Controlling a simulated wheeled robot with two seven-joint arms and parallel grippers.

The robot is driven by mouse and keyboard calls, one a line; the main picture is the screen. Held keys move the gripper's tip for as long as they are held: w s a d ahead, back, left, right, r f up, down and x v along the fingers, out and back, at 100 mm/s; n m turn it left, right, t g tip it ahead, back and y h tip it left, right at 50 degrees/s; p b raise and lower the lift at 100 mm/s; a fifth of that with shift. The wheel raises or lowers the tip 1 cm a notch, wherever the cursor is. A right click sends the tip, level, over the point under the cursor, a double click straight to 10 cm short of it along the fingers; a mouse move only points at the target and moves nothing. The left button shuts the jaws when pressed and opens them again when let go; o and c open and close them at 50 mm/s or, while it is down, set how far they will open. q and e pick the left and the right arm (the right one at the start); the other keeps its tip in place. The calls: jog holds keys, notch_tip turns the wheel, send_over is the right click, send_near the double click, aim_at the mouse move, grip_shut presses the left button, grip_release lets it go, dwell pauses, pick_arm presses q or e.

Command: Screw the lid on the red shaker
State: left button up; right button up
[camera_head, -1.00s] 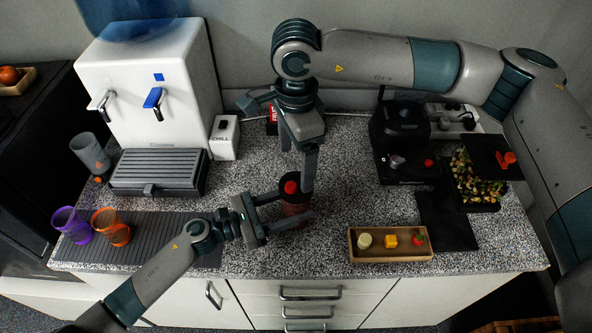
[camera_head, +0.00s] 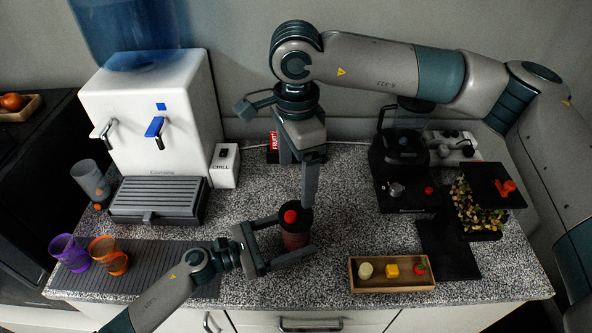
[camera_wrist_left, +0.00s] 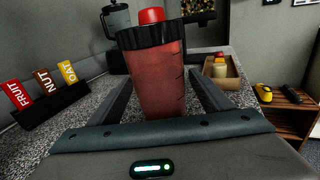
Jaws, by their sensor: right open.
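The red shaker (camera_head: 296,241) stands upright on the speckled counter, its black lid (camera_head: 297,222) with a red cap on top of it. In the left wrist view the translucent red shaker body (camera_wrist_left: 163,85) fills the space between my fingers, and the lid (camera_wrist_left: 158,35) sits on its rim; whether it is tight I cannot tell. My left gripper (camera_head: 297,236) has a finger on each side of the body and appears shut on it. My right gripper (camera_head: 298,185) is open and empty, pointing down above the lid, one finger nearest the cap.
A white water dispenser (camera_head: 150,120) stands at left, with purple (camera_head: 68,252) and orange (camera_head: 108,254) cups in front. A wooden tray (camera_head: 392,286) lies front right. A black appliance (camera_head: 403,170) and a dark food tray (camera_head: 472,235) stand at right.

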pick_arm(q)
jog(key=shift+s+a+f+b, duration=0.1)
jog(key=shift+s+a+b, duration=0.15)
jog(key=shift+a, duration=0.25)
jog(key=b+v, duration=0.7)
jog(key=v, duration=0.8)
jog(key=shift+a+f, duration=0.1)
jog(key=shift+a, duration=0.1)
pick_arm(e)
notch_tip(320, 180, down, 8)
pick_arm(q)
jog(key=shift+s+a+b, duration=0.2)
jog(key=shift+a+b, duration=0.2)
pick_arm(e)
jog(key=shift+f, duration=0.15)
pick_arm(q)
jog(key=shift+r, duration=0.25)
